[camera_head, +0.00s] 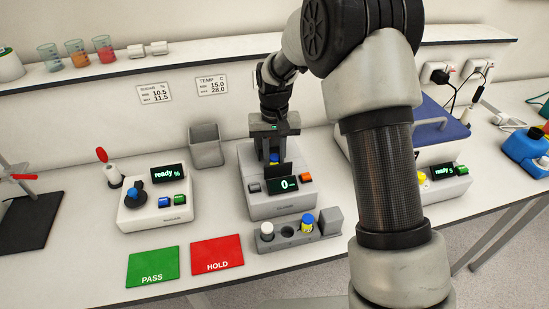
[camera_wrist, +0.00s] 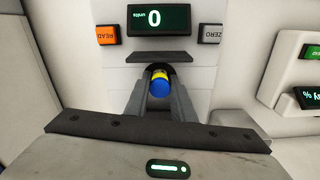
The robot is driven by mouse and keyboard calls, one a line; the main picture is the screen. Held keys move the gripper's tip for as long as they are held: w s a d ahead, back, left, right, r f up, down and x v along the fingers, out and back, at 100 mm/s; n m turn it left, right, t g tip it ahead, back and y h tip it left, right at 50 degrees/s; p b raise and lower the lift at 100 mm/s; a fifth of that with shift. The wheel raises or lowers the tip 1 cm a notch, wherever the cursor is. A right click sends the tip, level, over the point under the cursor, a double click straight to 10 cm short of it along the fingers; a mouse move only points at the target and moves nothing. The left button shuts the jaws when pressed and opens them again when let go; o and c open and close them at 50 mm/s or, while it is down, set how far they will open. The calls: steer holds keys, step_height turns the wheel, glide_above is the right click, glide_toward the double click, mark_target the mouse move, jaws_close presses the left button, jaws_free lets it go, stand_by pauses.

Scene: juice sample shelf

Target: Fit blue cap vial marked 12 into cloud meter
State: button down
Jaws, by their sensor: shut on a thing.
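The cloud meter (camera_head: 283,206) is a grey box whose display reads 0; it also shows in the wrist view with that display (camera_wrist: 154,18). My gripper (camera_head: 274,160) is over the meter, pointing down. In the wrist view my gripper (camera_wrist: 159,96) is shut on a vial with a blue cap (camera_wrist: 159,87) and a yellow band.
A grey rack (camera_head: 328,239) in front of the meter holds a white-capped vial (camera_head: 267,229) and another blue-capped vial (camera_head: 307,222), with an empty hole between. Green PASS (camera_head: 152,265) and red HOLD (camera_head: 217,254) mats lie front left. A grey bin (camera_head: 206,147) stands behind left.

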steer(key=shift+s+f, duration=0.15)
steer(key=shift+f, duration=0.15)
